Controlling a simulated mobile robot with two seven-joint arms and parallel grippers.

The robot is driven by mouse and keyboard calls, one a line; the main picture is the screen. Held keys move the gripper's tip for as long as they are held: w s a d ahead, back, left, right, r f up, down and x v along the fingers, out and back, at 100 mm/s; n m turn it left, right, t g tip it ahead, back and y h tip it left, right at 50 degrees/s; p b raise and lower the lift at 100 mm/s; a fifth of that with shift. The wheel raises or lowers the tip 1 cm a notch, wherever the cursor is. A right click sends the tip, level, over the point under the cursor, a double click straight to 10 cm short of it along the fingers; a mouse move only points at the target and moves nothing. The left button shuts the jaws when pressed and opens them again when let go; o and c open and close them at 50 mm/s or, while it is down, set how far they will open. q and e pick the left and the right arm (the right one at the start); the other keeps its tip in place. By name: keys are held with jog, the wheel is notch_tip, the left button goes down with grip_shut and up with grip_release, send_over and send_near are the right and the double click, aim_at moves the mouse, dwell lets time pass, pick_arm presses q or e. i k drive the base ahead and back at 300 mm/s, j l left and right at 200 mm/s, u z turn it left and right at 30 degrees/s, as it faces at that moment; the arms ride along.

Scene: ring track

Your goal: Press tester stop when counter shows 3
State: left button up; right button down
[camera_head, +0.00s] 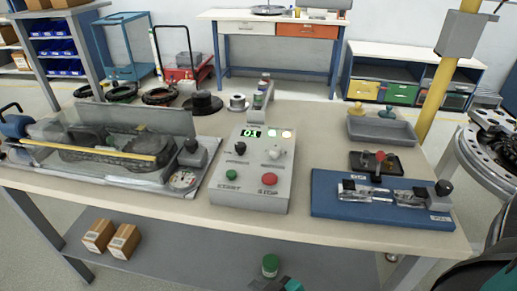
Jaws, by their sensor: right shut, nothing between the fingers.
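The tester is a grey control box (250,170) in the middle of the table. Its counter display (251,133) glows green; the first digit looks like 0 and the second is too small to read surely. The red stop button (269,179) is on the lower right of its face, above the word STOP. The green start button (232,175) is to its left. Two knobs sit above the buttons. My right gripper (272,283) shows only partly at the bottom edge, shut and empty, well below the box and apart from the stop button. My left gripper is not in view.
A clear-covered machine (110,140) stands on the left of the table (310,125). A blue fixture (382,205) and a grey tray (381,132) are on the right. The table front below the box is clear.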

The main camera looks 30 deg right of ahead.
aim_at(269, 179)
jog(key=l+z, duration=0.2)
jog(key=z, duration=0.7)
jog(key=i+j, duration=0.05)
